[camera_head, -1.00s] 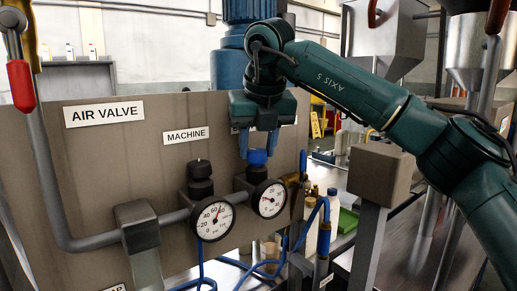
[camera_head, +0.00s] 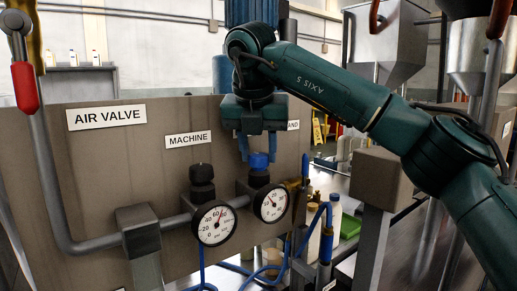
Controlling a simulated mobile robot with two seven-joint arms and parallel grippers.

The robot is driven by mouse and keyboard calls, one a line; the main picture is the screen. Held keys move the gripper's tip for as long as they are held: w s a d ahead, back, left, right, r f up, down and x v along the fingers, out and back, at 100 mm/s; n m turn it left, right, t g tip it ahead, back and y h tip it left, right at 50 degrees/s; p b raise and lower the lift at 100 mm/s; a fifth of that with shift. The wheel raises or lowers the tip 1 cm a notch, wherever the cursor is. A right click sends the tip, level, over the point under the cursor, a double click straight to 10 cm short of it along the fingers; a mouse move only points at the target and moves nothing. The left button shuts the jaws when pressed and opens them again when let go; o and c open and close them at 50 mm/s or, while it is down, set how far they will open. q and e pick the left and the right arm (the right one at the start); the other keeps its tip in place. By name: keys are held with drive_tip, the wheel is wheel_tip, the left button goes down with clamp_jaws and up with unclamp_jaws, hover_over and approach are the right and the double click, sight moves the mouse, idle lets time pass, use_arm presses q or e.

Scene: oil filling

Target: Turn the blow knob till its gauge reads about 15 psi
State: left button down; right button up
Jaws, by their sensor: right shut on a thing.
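The blue knob (camera_head: 258,161) sits on top of a black regulator, in line with a partly hidden label ending in "AND" (camera_head: 293,125). Its round white gauge (camera_head: 272,204) faces me, with the needle pointing up and left; its numbers are too small to read surely. My right gripper (camera_head: 258,158) comes down from above, its two blue fingers shut on the blue knob, one at each side. My left gripper is not in view.
Left of it stands a second regulator with a black knob (camera_head: 202,173) and gauge (camera_head: 214,223), under the "MACHINE" label (camera_head: 188,139). A grey pipe (camera_head: 95,244) joins them along the brown panel (camera_head: 100,170). A grey post (camera_head: 380,180) stands to the right.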

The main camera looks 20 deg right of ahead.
drive_tip(key=o, duration=1)
use_arm(q)
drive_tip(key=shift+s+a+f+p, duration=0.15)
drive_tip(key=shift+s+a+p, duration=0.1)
drive_tip(key=shift+p, duration=0.3)
use_arm(e)
drive_tip(key=v, duration=1.3)
drive_tip(key=shift+s, duration=0.15)
